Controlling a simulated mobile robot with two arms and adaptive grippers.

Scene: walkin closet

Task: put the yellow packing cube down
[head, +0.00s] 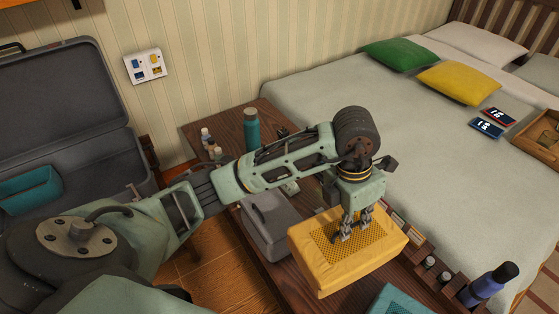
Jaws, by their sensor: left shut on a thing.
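The yellow packing cube (318,267) is a soft box with a mesh top, in the lower middle of the head view. It is over the dark wooden table, and whether its underside touches the wood is hidden. My left gripper (350,232) points down at the mesh top and is shut on the cube. Its fingertips are partly sunk against the mesh. My right gripper is not in view.
A grey packing cube (268,222) sits close to the left of the yellow one. A teal bottle (251,129) and small bottles stand at the table's far end. A teal item (398,301) and a blue bottle (490,284) are at lower right. An open suitcase (62,97) is left; a bed (440,120) is right.

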